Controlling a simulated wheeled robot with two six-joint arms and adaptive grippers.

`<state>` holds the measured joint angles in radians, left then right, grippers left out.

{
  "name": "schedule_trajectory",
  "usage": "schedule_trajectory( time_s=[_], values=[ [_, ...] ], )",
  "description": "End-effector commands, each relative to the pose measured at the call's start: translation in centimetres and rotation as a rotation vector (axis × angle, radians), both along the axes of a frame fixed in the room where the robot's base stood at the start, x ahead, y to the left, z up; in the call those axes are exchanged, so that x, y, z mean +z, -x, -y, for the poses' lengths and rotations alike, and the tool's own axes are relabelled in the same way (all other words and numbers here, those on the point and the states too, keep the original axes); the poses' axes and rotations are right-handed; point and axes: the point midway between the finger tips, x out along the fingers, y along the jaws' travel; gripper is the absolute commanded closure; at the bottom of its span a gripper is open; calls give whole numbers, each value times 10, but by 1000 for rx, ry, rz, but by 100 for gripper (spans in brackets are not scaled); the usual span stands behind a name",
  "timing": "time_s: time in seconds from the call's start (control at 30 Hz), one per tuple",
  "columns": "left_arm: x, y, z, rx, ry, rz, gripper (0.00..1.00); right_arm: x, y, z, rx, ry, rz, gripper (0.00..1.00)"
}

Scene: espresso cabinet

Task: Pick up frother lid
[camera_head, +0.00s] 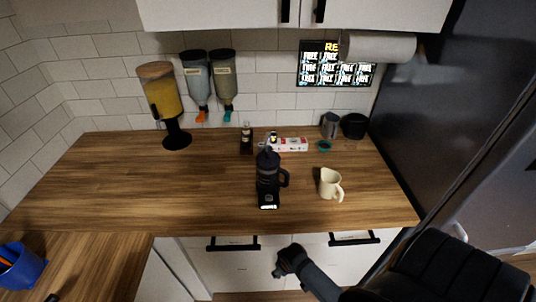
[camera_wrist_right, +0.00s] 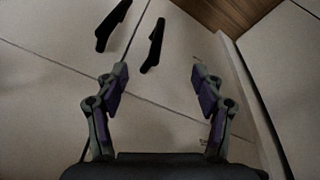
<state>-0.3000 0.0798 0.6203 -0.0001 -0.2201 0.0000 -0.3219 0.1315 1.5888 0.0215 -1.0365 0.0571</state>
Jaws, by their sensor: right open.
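A black frother (camera_head: 266,175) with a side handle stands upright on the wooden counter, on a dark base with a small lit display. Its dark lid (camera_head: 267,156) appears to sit on top; its edge is hard to tell from the body at this size. My right gripper (camera_head: 284,262) is below and in front of the counter, before the white cabinet fronts, apart from the frother. In the right wrist view its two fingers (camera_wrist_right: 160,78) are spread with nothing between them. The frother is not in that view. My left gripper is not in view.
A cream pitcher (camera_head: 328,184) stands right of the frother. The counter's front edge and drawer handles (camera_head: 232,246) are near my right gripper. The counter left of the frother is clear.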

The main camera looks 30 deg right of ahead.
Motion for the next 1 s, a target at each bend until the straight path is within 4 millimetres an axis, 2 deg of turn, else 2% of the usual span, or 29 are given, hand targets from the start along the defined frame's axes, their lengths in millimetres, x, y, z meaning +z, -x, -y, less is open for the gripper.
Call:
schedule_trajectory(
  time_s=[0.03,0.1,0.2,0.37,0.43,0.67,0.77,0.9,1.0],
  values=[
    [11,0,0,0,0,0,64,39,-13,-3,1,0,18,20],
    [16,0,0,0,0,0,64,78,-23,-6,-1,1,31,10],
    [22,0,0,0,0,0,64,123,-31,-10,-1,1,45,0],
    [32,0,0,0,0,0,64,191,-38,-15,-2,3,71,0],
    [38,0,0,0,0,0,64,230,-49,-15,-18,3,92,0],
    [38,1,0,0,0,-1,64,282,-112,6,-139,1,117,0],
    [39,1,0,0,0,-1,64,312,-142,18,-205,-3,132,0],
    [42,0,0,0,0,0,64,366,-180,39,-319,-15,155,0],
    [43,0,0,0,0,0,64,406,-200,53,-399,-30,170,0]
  ],
)
